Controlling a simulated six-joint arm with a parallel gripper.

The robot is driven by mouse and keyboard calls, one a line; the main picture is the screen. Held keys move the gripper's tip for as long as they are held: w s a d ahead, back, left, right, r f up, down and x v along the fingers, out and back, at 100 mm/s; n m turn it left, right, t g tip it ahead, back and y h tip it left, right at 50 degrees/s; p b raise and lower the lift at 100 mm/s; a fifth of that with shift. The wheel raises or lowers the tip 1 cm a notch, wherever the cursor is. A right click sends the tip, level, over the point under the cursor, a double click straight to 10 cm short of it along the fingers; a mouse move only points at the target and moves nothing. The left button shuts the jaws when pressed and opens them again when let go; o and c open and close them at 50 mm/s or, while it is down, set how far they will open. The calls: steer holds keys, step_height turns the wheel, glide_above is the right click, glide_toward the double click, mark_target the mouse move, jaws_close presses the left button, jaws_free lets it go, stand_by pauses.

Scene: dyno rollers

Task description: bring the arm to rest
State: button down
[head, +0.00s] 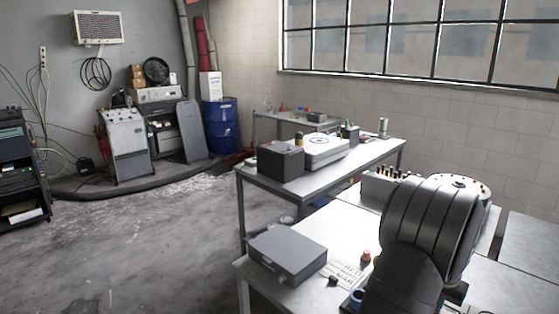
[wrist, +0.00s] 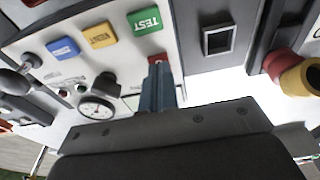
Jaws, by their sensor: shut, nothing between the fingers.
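My gripper (wrist: 157,75) shows in the wrist view with its blue-grey fingers together and nothing between them. Its tips are over or close in front of a red button (wrist: 158,58), which they partly cover; I cannot tell whether they touch it. The button is on a pale panel (wrist: 85,22) with a green TEST button (wrist: 145,22), a yellow button (wrist: 99,36) and a blue button (wrist: 62,48). In the head view my dark grey arm stands over the near bench at the right, and the gripper is hidden there.
A round gauge (wrist: 96,108) and a black-knobbed lever (wrist: 30,62) are on the panel. A red and yellow knob (wrist: 300,75) is at right. In the head view a grey case (head: 287,255) lies on the near bench (head: 322,232). A black box (head: 281,161) stands farther back.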

steer(key=shift+r, duration=0.1)
step_height(320, 180, up, 6)
steer(key=shift+r, duration=0.2)
step_height(320, 180, down, 7)
steer(key=shift+f, duration=0.1)
step_height(320, 180, up, 10)
steer(key=w+a+f+n+t, duration=0.1)
steer(key=w+a, duration=0.3)
steer(key=a, duration=0.4)
steer(key=w+a+f+n+t, duration=0.1)
steer(key=w+a+f+n, duration=0.2)
steer(key=a, duration=0.5)
steer(key=shift+w+f, duration=0.5)
steer(key=shift+f, duration=0.3)
steer(key=shift+s+d+r+m+g, duration=0.55)
steer(key=shift+s+d, duration=0.8)
steer(key=shift+d, duration=1.3)
steer(key=shift+s+d+r+m+g, duration=0.2)
steer(key=shift+s+d+m, duration=0.85)
steer(key=shift+d, duration=1.65)
steer(key=shift+s+d+r+m+g, duration=0.25)
steer(key=shift+s+d+r+m, duration=0.2)
steer(key=shift+s+d, duration=1.7)
